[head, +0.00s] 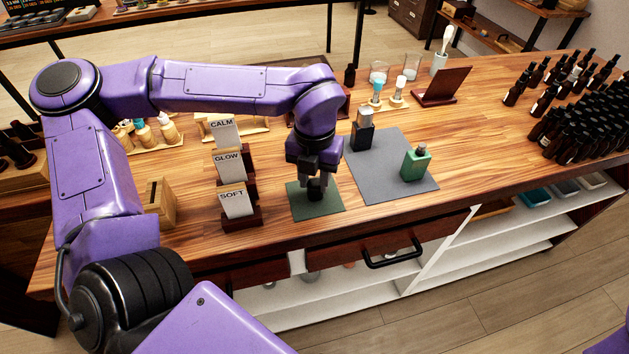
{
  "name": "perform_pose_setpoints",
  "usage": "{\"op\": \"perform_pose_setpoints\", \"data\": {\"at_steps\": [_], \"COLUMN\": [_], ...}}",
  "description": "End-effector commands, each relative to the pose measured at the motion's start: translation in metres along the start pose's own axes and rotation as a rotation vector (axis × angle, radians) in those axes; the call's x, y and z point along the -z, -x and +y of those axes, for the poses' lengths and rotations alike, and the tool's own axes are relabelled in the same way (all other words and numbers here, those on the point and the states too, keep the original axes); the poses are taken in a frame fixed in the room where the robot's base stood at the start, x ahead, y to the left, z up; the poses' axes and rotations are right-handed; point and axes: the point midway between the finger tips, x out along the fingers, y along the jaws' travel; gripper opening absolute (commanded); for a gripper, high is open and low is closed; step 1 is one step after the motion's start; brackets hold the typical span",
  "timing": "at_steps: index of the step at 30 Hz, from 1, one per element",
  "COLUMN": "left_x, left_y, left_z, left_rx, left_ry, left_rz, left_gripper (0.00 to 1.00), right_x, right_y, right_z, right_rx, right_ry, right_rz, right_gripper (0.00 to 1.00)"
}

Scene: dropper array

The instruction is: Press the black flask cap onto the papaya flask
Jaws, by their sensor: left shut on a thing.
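My left gripper (315,180) points down over a small dark green mat (322,207) near the table's front edge. It is shut on a small black piece, which looks like the black flask cap (315,192), at or just above the mat. The fingers hide part of it. A green flask (415,166) with an uncapped-looking dark neck stands on the grey mat to the right. A black flask (362,137) with a grey upper part stands at that mat's back left. I cannot tell which is the papaya flask. My right gripper is out of view.
The grey mat (385,186) has free room at its front left. Sign holders reading CALM, GLOW and SOFT (237,205) stand left of the gripper. A dark red stand (441,88) and droppers are behind. Many brown bottles (585,115) crowd the right end.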

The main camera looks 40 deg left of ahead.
Motion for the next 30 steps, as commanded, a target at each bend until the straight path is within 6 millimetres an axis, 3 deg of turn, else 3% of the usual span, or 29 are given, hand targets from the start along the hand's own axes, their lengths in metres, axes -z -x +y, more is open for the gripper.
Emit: {"op": "perform_pose_setpoints", "data": {"at_steps": [17, 26, 30], "left_x": [0.000, 0.000, -0.001], "left_y": [0.049, 0.049, 0.063], "left_z": [0.000, 0.000, -0.007], "left_rx": [-0.001, -0.001, -0.003], "left_ry": [0.000, 0.000, -0.029], "left_rz": [0.003, 0.002, -0.001], "left_gripper": [0.07, 0.07, 0.07], "right_x": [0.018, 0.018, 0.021], "right_y": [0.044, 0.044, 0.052], "right_z": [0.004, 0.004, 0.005], "right_rx": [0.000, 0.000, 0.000], "right_ry": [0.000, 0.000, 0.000], "right_rz": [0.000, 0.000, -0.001], "right_gripper": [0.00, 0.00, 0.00]}}
